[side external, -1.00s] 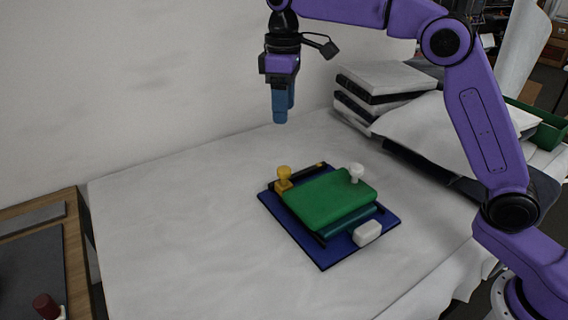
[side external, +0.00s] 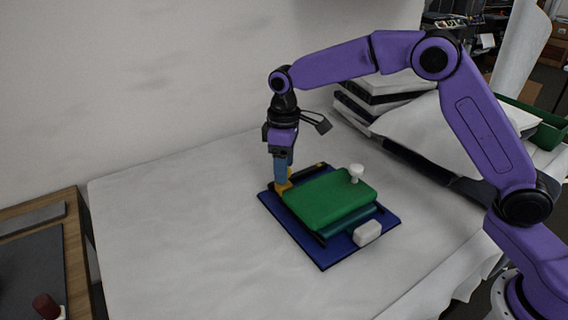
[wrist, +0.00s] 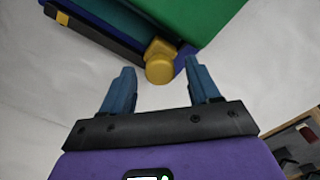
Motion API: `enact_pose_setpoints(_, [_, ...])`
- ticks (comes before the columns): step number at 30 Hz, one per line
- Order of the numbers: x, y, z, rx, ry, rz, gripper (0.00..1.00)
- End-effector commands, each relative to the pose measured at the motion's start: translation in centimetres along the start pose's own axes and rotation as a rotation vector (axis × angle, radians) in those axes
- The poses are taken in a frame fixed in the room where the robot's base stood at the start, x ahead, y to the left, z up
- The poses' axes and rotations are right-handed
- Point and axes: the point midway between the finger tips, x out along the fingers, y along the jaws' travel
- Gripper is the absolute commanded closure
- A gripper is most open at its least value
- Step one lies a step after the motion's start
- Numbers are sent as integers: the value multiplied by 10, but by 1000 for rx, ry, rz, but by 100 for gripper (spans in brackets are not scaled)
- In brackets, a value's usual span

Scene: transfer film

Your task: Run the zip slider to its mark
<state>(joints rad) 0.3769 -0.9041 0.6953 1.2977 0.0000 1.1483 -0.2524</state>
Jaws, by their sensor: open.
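The yellow zip slider (side external: 282,188) with its knob sits at the left end of a black rail on the blue base (side external: 325,259). In the wrist view the yellow knob (wrist: 160,68) shows between and just beyond the fingertips. A yellow band (side external: 319,165) marks the rail's far end; it also shows in the wrist view (wrist: 63,18). My gripper (side external: 283,178) is open, its blue fingers pointing down at the slider and partly hiding its knob in the side view. In the wrist view my gripper (wrist: 160,70) has one finger on each side of the knob, with visible gaps.
A green plate (side external: 328,199) with a white knob (side external: 355,173) lies over the base beside the slider. A white block (side external: 367,233) sits at the base's front right edge. Books (side external: 380,88) are stacked behind. The white table is clear left of the base.

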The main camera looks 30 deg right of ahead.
Motion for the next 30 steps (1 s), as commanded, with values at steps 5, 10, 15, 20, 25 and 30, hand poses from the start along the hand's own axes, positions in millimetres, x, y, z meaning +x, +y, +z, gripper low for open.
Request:
enact_pose_setpoints(5, [2, 0, 0, 0, 0, 0, 39])
enact_pose_setpoints(10, [1, 0, 0, 0, 0, 0, 59])
enact_pose_setpoints(15, [1, 0, 0, 0, 0, 0, 100])
enact_pose_setpoints(20, [1, 5, 4, 1, -1, 0, 100])
enact_pose_setpoints(25, [0, 32, 31, 5, 0, 0, 100])
enact_pose_setpoints(30, [0, 66, 65, 5, 0, 1, 100])
